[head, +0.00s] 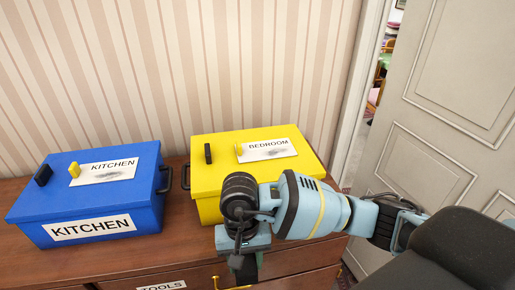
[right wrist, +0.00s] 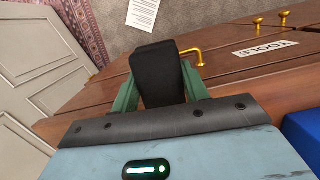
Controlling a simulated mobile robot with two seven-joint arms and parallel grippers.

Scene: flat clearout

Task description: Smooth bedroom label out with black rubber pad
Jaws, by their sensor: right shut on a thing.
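The bedroom label (head: 267,150) is a white strip reading BEDROOM, with a grey smudge, on the lid of a yellow box (head: 213,205). My right gripper (head: 246,268) is in front of that box, low over the dresser's front edge, apart from the label. In the right wrist view its green fingers are shut on a black block (right wrist: 158,75), which looks like the black rubber pad. In the head view my gripper mostly hides this block. My left gripper is not in view.
A blue box (head: 150,215) with a smudged KITCHEN label (head: 104,171) stands left on the wooden dresser (head: 190,247). Small upright black and yellow pieces stand on both lids. A TOOLS label (right wrist: 265,48) is on the dresser front. A panelled door (head: 430,130) is at right.

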